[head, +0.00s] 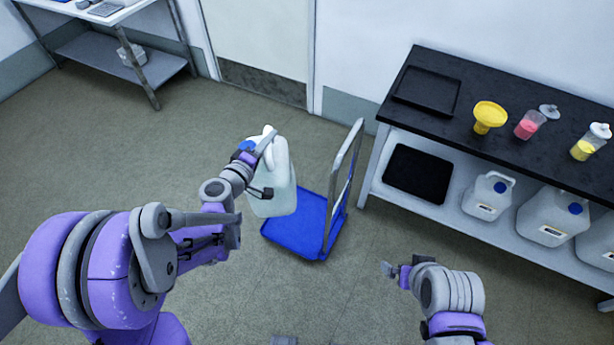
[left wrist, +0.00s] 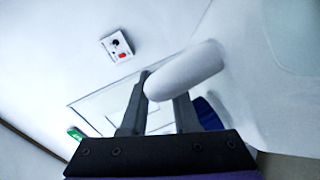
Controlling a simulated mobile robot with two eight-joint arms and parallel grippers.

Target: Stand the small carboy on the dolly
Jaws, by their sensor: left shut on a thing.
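The small carboy (head: 278,190) is a whitish translucent jug with a blue cap, hanging a little tilted from my left gripper (head: 264,147). The gripper is shut on its handle; in the left wrist view the white handle (left wrist: 186,70) lies between the two fingers (left wrist: 160,105), with the blue cap (left wrist: 208,116) behind. The dolly (head: 297,228) has a blue deck and a grey upright push handle at its right. The carboy overlaps the deck's left back part in the head view; its height above the deck is unclear. My right gripper (head: 391,269) is right of the dolly, apart from it, jaws unclear.
A black-topped bench (head: 470,125) stands at the right with a tray (head: 428,91), a yellow funnel (head: 490,117) and bottles. Its lower shelf holds a black tray (head: 417,173) and several carboys (head: 487,196). A white table (head: 100,12) is at back left. Floor left of the dolly is clear.

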